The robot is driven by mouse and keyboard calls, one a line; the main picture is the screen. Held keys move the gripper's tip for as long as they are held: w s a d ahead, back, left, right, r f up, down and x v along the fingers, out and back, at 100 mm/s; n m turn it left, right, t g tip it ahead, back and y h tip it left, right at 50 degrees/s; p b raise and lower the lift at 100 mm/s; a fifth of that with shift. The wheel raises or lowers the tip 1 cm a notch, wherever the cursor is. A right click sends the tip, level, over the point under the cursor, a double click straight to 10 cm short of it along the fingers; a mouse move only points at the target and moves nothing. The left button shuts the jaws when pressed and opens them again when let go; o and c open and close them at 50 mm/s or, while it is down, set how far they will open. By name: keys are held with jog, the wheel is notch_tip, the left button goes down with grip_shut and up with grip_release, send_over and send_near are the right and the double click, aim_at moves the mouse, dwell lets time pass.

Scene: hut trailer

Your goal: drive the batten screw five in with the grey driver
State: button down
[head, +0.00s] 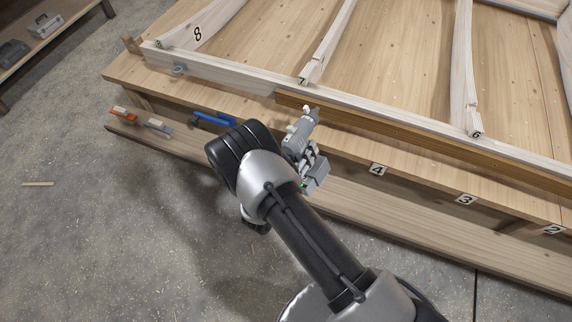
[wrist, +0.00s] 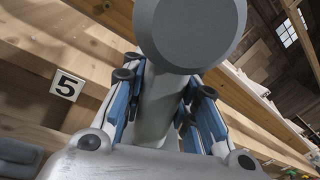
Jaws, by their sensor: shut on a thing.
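My gripper (head: 309,160) is shut on the grey driver (head: 298,137), holding it by its handle beside the front edge of the timber frame. In the wrist view the blue-padded fingers (wrist: 165,108) close around the driver's handle, and its round grey end (wrist: 190,32) fills the top. The driver's front end is close to the brown batten (head: 420,147); I cannot tell if it touches. The number five label (wrist: 67,86) shows on a timber left of the gripper in the wrist view. Screw five itself cannot be made out in either view.
Labels four (head: 377,169), three (head: 465,199) and two (head: 552,229) run along the front timber. Pale studs (head: 325,45) cross the panel. An orange-handled tool (head: 123,113) and a blue tool (head: 213,120) lie at the lower shelf. Floor at left is mostly clear.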

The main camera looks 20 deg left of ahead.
jog(key=s+a+f+n+y, duration=0.2)
jog(key=a+f+n+y, duration=0.1)
jog(key=a+f, duration=0.2)
jog(key=shift+s+f+t+b, duration=0.3)
jog(key=shift+s+b, duration=0.05)
jog(key=shift+b, duration=0.1)
jog(key=shift+a, duration=0.1)
jog(key=shift+w+d+b, duration=0.15)
jog(key=shift+w+b, duration=0.4)
jog(key=shift+w, duration=0.85)
jog(key=shift+w+d+b, duration=0.1)
jog(key=shift+w+b, duration=0.45)
jog(key=shift+w, duration=1.25)
jog(key=shift+w+b, duration=0.2)
jog(key=shift+b, duration=0.15)
jog(key=shift+w+d+b, duration=0.1)
jog(key=shift+w+b, duration=0.3)
jog(key=shift+w, duration=0.45)
jog(key=shift+s, duration=0.1)
